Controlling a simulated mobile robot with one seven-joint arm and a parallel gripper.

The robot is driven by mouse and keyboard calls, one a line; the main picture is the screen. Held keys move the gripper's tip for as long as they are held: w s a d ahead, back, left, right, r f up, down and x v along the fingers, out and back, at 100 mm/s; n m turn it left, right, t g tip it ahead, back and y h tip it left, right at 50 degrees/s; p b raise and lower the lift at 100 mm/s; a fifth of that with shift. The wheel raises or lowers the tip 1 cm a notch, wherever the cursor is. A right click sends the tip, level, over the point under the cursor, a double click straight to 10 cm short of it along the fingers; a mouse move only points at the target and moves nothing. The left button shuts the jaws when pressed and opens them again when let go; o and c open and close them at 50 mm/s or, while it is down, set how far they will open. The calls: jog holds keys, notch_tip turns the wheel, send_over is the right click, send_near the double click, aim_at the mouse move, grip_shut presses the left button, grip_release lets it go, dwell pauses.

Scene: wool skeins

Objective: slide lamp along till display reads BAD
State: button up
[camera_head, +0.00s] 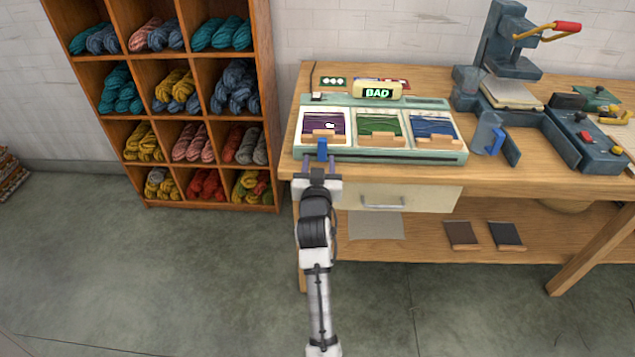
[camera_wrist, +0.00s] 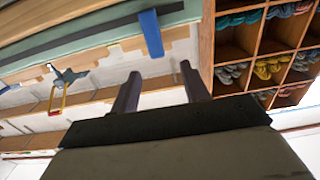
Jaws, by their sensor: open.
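A pale green tester (camera_head: 390,153) on the bench holds three windows with purple, green and blue wool. In the wrist view the blue tab (camera_wrist: 151,33) is beyond my fingertips. My gripper (camera_head: 320,162) is open and empty just in front of the tab; I see no contact.
A press with a red-tipped lever (camera_head: 510,45) and a blue-grey control box (camera_head: 590,140) stand to the right on the bench. A blue jug-like item (camera_head: 487,135) is right of the tester. A wool shelf (camera_head: 190,113) stands left. The floor in front is clear.

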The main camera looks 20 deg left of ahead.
jog(key=b+v, duration=0.1)
jog(key=v, duration=0.5)
dwell(0.3)
